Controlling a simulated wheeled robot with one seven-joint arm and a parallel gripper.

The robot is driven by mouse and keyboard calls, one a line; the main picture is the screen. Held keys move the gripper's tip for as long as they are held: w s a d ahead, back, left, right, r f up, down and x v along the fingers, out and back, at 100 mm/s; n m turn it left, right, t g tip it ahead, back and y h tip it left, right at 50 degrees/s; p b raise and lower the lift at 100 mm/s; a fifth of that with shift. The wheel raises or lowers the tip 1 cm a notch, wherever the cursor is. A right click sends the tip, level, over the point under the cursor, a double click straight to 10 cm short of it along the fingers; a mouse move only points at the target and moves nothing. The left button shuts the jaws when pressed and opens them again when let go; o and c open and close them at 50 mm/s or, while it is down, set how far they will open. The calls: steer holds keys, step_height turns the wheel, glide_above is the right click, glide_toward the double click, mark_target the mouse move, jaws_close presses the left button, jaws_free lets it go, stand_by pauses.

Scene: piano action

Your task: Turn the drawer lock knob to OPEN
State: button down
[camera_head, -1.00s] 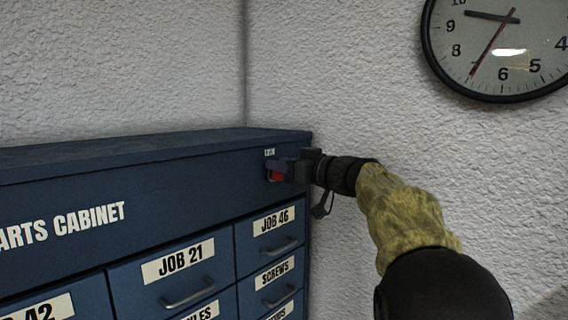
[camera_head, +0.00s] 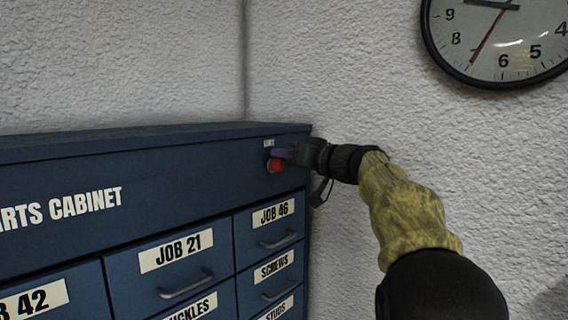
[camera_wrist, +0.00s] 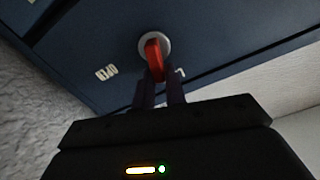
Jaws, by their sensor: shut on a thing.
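The red lock knob (camera_wrist: 153,55) sits on a round silver plate on the cabinet's dark blue front. In the head view the knob (camera_head: 276,166) is near the cabinet's upper right corner, partly covered by a finger. In the wrist view the knob's handle points down toward my gripper (camera_wrist: 160,88), whose two dark fingers are shut on its near end. In the head view my gripper (camera_head: 284,153) reaches in from the right. A small pale label (camera_wrist: 106,72), upside down, lies left of the knob; I read it as OPEN. A second mark right of the knob is mostly hidden.
The blue parts cabinet (camera_head: 165,158) has labelled drawers with metal handles below the knob, including JOB 46 (camera_head: 273,213) and JOB 21. A textured white wall (camera_head: 350,70) stands behind, with a round clock (camera_head: 505,45). My arm fills the space right of the cabinet.

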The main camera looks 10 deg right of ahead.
steer(key=shift+w+d+f+m+b, duration=0.25)
steer(key=shift+f+m+b, duration=0.35)
steer(key=shift+m, duration=1.85)
steer(key=shift+w+d+f+m+b, duration=0.15)
steer(key=shift+d+f+m+b, duration=0.4)
steer(key=shift+m, duration=1.95)
steer(key=shift+w+d+f+m+b, duration=0.2)
steer(key=shift+m+b, duration=0.65)
steer(key=shift+m, duration=1.6)
steer(key=shift+a+f, duration=0.1)
steer(key=shift+f, duration=0.05)
steer(key=c, duration=1.4)
jaws_free()
steer(key=shift+w, duration=0.1)
steer(key=shift+c, duration=0.2)
steer(key=b+v, duration=0.7)
steer(key=v, duration=1)
steer(key=shift+s, duration=0.2)
